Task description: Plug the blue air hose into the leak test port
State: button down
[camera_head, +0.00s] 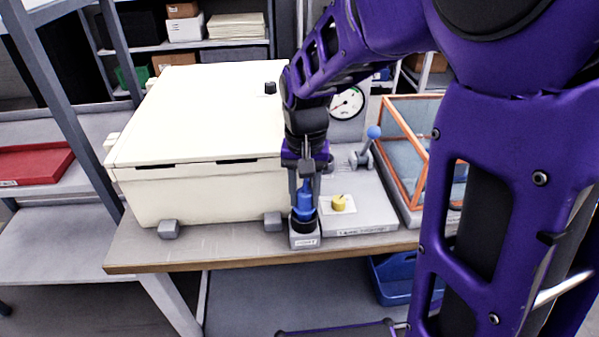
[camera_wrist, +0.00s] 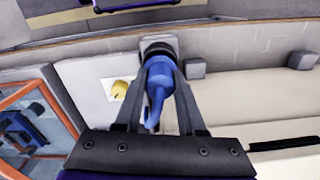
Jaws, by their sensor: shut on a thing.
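My gripper (camera_head: 305,190) is shut on the blue hose end (camera_head: 304,203), which points down. It is over a small grey block with a black ring (camera_head: 304,240) and a label at the bench's front edge. The hose end's lower tip meets the black ring; I cannot tell how deep it sits. In the wrist view, the blue hose end (camera_wrist: 157,88) lies between my gripper's fingers (camera_wrist: 160,95), its tip at the black ring. The label on the block is too small to read.
A large cream box (camera_head: 200,120) stands left of my gripper. To the right are a grey panel with a yellow knob (camera_head: 338,203), a blue-balled lever (camera_head: 374,132), a dial gauge (camera_head: 347,103) and an orange-framed clear case (camera_head: 405,150). A blue bin (camera_head: 395,280) is below the bench.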

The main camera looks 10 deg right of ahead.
jog(key=shift+f+b, duration=0.4)
jog(key=shift+f, duration=0.35)
jog(key=shift+c, duration=2.1)
grip_release()
jog(key=shift+r, duration=0.1)
notch_tip(320, 180, up, 17)
jog(key=p, duration=0.4)
jog(key=shift+r, duration=0.15)
